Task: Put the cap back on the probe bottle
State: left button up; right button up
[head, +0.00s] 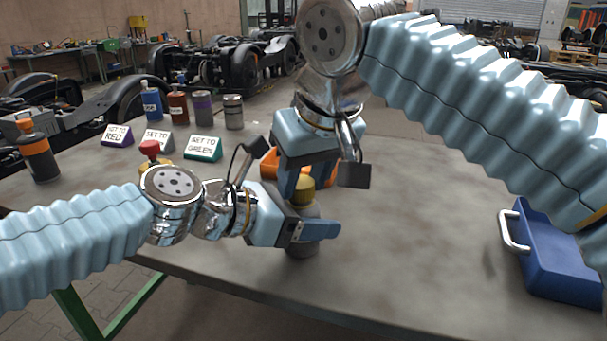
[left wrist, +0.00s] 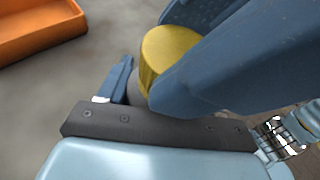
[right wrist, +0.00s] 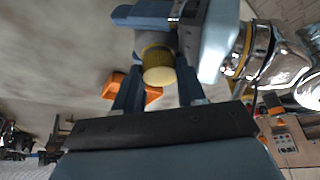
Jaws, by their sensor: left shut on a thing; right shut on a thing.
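The yellow cap (head: 304,191) is between the fingers of my right gripper (head: 296,190), which is shut on it from above. It also shows in the left wrist view (left wrist: 168,52) and the right wrist view (right wrist: 158,70). The grey probe bottle (head: 302,249) stands upright near the table's front edge, directly below the cap. My left gripper (head: 314,230) is shut around the bottle from the left side. In the right wrist view the cap meets the bottle's end (right wrist: 154,40); whether it is seated or threaded I cannot tell.
An orange tray (head: 269,163) lies just behind the grippers. Signs, several bottles and a red button (head: 150,148) stand at the back left, with an orange-banded bottle (head: 38,152) farther left. The table between is clear.

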jog(key=shift+s+a+f, duration=0.15)
jog(key=shift+a+f, duration=0.1)
jog(key=shift+f, duration=0.55)
jog(key=o, duration=0.7)
jog(key=v, duration=0.3)
jog(key=shift+r, duration=0.35)
jog(key=shift+d+r, duration=0.15)
jog(key=shift+r, duration=0.15)
jog(key=c, duration=0.6)
jog(key=shift+f, duration=0.15)
